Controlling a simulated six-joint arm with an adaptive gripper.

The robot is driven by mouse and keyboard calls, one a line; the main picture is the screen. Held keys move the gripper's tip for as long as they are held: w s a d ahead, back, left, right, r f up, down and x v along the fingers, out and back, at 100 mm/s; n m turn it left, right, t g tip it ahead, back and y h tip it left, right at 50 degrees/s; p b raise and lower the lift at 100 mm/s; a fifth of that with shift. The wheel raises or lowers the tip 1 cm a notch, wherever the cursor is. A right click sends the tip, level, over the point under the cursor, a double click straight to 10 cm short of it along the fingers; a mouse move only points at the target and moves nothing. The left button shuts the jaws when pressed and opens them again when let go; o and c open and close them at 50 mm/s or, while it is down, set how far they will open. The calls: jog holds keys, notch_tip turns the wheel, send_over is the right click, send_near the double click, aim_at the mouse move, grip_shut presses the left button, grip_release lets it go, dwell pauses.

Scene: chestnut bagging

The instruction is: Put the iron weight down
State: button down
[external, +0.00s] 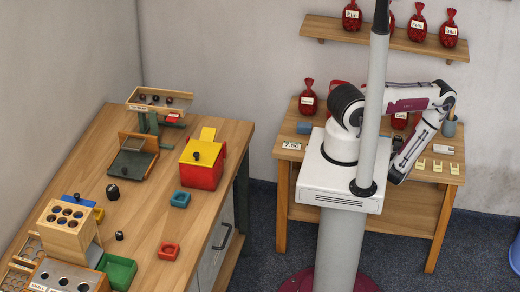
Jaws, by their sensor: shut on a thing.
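My gripper (398,172) is the dark end of my arm, pointing down at the front edge of the back table, just right of the grey post. It is shut on a dark thing, in keeping with the iron weight, but its outline does not stand out from the dark fingers. On the left workbench (215,127) stand a larger black knobbed weight (112,192) and a smaller black one (119,236), both upright and far from my gripper. Another small black piece (195,156) shows at the red and yellow box (203,165).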

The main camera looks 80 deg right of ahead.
jog(key=shift+f, duration=0.1)
jog(key=shift+f, duration=1.95)
jog(key=shift+f, duration=0.15)
jog(key=c, duration=1.7)
grip_release()
jog(key=shift+a, duration=0.15)
jog(key=shift+a+r, duration=0.25)
jog(key=shift+a, duration=0.95)
jog(key=shift+a+r, duration=0.2)
jog(key=shift+a, duration=0.95)
jog(key=shift+a+r, duration=0.25)
jog(key=shift+a, duration=0.95)
